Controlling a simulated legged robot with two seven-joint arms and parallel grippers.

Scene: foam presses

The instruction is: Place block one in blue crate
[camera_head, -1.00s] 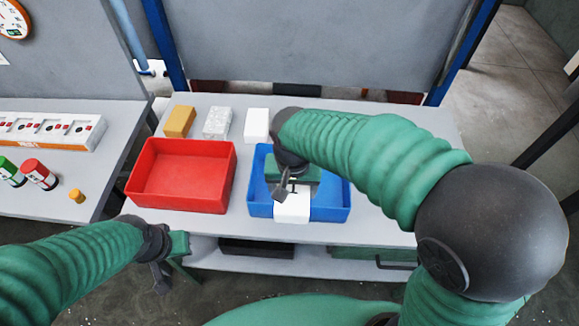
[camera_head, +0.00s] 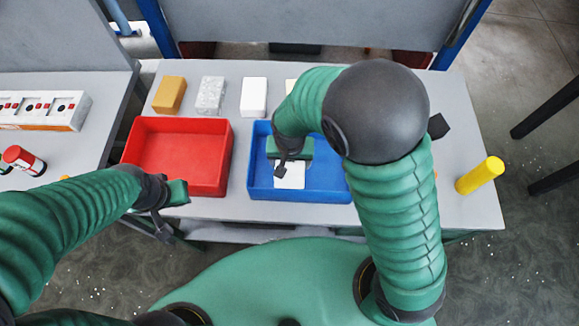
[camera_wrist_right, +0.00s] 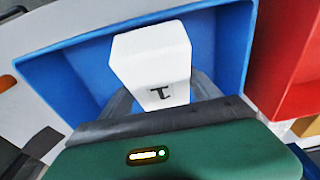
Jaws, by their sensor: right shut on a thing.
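A white block (camera_head: 289,176) with a dark mark on its face is held by my right gripper (camera_head: 288,163). The block also shows between the fingers in the right wrist view (camera_wrist_right: 153,68). In the head view it lies within the outline of the blue crate (camera_head: 258,184); I cannot tell whether it touches the crate floor. The blue crate's wall also shows in the wrist view (camera_wrist_right: 232,45). My left gripper (camera_head: 166,228) hangs in front of the table, left of the blue crate, and its fingers are too unclear to judge.
A red crate (camera_head: 130,151) stands left of the blue one. Behind them are a tan block (camera_head: 169,94), a speckled block (camera_head: 210,94), a white block (camera_head: 253,96) and a partly hidden pale block (camera_head: 290,86).

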